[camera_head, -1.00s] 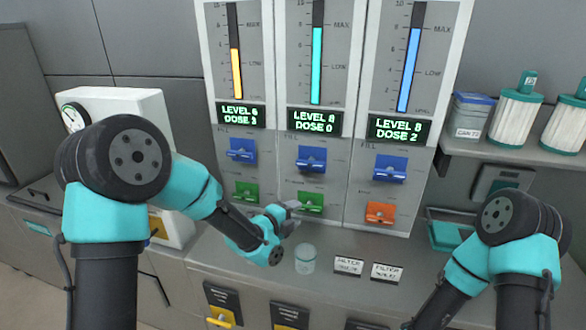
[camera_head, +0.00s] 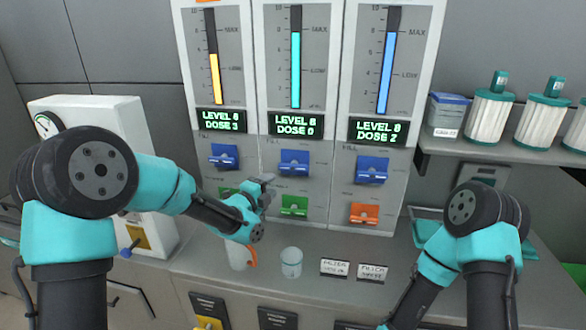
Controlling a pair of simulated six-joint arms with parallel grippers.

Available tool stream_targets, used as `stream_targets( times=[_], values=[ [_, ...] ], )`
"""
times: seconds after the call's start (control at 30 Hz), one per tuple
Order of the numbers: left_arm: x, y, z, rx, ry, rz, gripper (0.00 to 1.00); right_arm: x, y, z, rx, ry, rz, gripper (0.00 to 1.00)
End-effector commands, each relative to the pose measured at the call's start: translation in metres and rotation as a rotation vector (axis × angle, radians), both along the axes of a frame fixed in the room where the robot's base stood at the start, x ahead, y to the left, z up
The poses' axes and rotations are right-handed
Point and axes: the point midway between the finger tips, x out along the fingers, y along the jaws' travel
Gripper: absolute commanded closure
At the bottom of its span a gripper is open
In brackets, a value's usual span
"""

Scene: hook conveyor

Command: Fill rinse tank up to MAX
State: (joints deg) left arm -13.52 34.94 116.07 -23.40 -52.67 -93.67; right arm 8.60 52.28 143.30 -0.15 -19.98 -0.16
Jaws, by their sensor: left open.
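Three tank gauges stand side by side; I cannot read which is the rinse tank. The middle gauge (camera_head: 295,68) has a teal column near MAX. The right gauge (camera_head: 387,72) has a blue column near MAX. Blue levers sit below them: left (camera_head: 224,156), middle (camera_head: 294,162) and right (camera_head: 372,169). Below are a middle green lever (camera_head: 294,206), an orange lever (camera_head: 364,214) and a partly hidden left green lever. My left gripper (camera_head: 266,187) is open, just left of the middle green lever. My right gripper is out of view.
A clear cup (camera_head: 291,263) stands on the counter, with a pale container with an orange part (camera_head: 240,256) left of it. Two label cards (camera_head: 335,268) lie to the right. Filter cartridges (camera_head: 490,115) and a blue-lidded box (camera_head: 446,114) stand on the right shelf.

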Motion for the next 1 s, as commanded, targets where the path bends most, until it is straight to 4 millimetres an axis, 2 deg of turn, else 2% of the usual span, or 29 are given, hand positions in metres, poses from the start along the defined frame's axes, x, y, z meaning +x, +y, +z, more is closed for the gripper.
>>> stream_targets(
  times=[0.63,0.8,1.0],
  values=[
    [0.091,-0.061,0.001,-0.001,0.0,0.0,0.51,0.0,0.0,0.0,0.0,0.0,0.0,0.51],
    [0.106,-0.07,0.001,0.0,0.0,0.001,0.51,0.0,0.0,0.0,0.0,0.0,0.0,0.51],
    [0.111,-0.074,0.002,-0.001,-0.001,0.001,0.51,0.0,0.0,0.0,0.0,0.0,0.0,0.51]
  ],
)
